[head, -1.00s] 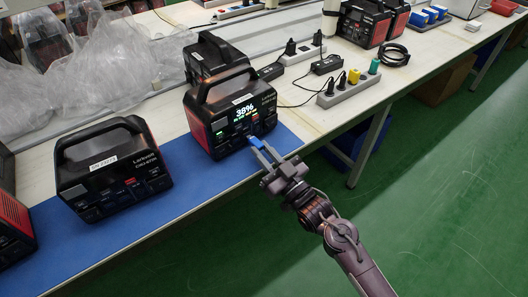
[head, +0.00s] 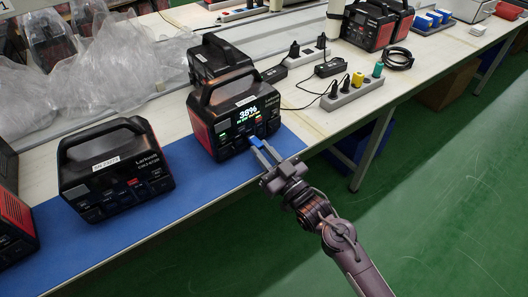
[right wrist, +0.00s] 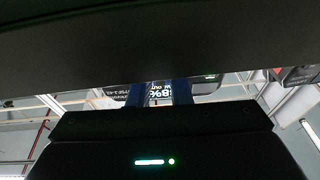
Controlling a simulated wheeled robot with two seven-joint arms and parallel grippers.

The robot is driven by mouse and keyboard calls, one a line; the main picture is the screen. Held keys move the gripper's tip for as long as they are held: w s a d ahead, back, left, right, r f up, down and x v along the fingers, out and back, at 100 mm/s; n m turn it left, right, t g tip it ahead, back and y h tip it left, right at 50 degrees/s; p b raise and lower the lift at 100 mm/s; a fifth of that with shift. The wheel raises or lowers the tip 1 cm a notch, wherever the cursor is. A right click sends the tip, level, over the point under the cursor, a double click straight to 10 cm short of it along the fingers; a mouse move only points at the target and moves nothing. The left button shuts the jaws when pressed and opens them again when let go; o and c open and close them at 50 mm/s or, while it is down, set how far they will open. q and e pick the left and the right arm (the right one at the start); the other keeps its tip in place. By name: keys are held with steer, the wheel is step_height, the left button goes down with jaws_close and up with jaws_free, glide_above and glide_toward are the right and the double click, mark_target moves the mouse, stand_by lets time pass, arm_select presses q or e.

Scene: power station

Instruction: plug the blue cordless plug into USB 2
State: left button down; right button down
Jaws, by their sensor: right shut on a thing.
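The black and red power station (head: 215,139) with a lit display reading 38% (head: 247,114) stands on a blue mat (head: 185,205). My right gripper (head: 259,146) is shut on the blue plug (head: 253,141) at the lower right of the station's front face. The plug's tip is at or very near the ports; I cannot tell whether it is inside USB 2. In the right wrist view, the lit display (right wrist: 160,92) shows upside down between dark blue shapes, and the port is hidden. My left gripper is not in view.
A second power station (head: 115,170) stands to the left, and another (head: 218,58) behind. A grey power strip (head: 352,93) with plugs and a black cable lie to the right. Clear plastic bags (head: 130,70) cover the back left. Green floor is free in front.

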steer(key=shift+w+a, duration=0.1)
steer(key=shift+w, duration=0.05)
steer(key=c, duration=1.3)
jaws_free()
steer(key=shift+o, duration=0.2)
steer(key=v, duration=0.7)
steer(key=shift+s+d, duration=0.2)
steer(key=shift+s, duration=0.05)
steer(key=shift+f, duration=0.1)
